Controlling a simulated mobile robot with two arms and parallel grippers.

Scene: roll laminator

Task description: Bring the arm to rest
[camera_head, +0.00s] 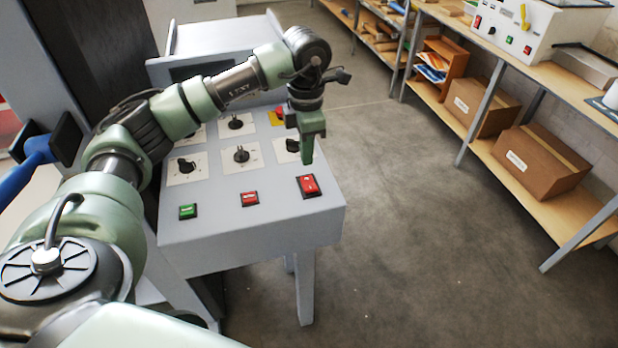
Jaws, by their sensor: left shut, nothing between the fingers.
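My left arm reaches in from the left, over the grey control panel (225,222) of the laminator. My left gripper (307,160) is green, points down and is shut with nothing in it. In the picture it lies over the panel's right part, just above the red rocker switch (308,186). I cannot tell whether it touches the panel. It partly hides a knob (292,146) and a red-and-yellow button (278,114). My right gripper is not in view.
The panel has several black knobs (241,154), a green button (188,211) and a red button (249,198). A wooden shelf bench (530,205) with cardboard boxes (531,165) stands at the right. The floor (420,230) between is clear.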

